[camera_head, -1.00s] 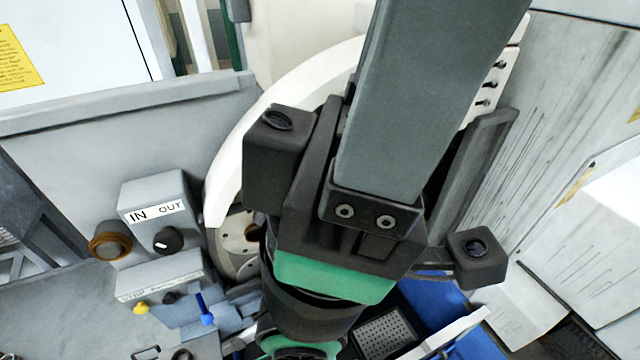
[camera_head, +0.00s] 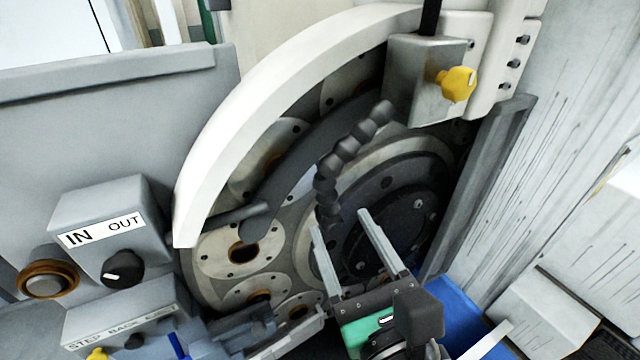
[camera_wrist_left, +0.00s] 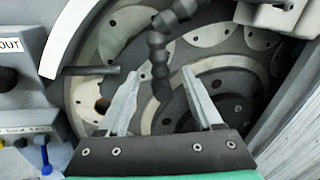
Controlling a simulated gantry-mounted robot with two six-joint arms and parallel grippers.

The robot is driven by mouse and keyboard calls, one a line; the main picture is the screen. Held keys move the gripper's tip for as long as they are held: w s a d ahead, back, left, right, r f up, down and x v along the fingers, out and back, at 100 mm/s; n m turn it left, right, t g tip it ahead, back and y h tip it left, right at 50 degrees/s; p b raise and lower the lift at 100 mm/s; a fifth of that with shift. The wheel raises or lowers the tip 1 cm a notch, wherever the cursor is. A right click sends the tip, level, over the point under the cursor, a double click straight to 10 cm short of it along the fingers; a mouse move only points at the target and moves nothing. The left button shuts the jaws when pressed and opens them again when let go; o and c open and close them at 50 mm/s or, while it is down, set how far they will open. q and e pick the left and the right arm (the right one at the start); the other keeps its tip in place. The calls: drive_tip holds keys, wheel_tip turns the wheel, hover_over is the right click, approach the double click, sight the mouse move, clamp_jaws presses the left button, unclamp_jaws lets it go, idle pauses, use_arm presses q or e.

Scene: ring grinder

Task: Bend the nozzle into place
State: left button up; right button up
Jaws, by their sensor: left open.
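The nozzle (camera_head: 327,183) is a dark grey, beaded flexible hose. It comes from a grey block with a yellow knob at the upper right and curves down and left in front of the grinder's round discs. My left gripper (camera_head: 338,221) is open, with its two long pale fingers pointing up toward the nozzle's lower end. In the left wrist view the nozzle (camera_wrist_left: 159,55) hangs down between the two fingers of the gripper (camera_wrist_left: 157,72), near their tips. I cannot tell whether either finger touches it. My right gripper is not in view.
A white curved guard (camera_head: 235,120) arches over the discs at the left. The grey block with the yellow knob (camera_head: 457,83) stands above. A control box labelled IN and OUT (camera_head: 105,230) is at the left. A grey wall (camera_head: 560,130) bounds the right.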

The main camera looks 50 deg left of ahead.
sight(321, 186)
use_arm(q)
drive_tip(key=p+x, duration=0.1)
drive_tip(key=x, duration=0.9)
drive_tip(key=shift+p, duration=0.4)
clamp_jaws()
idle(0.6)
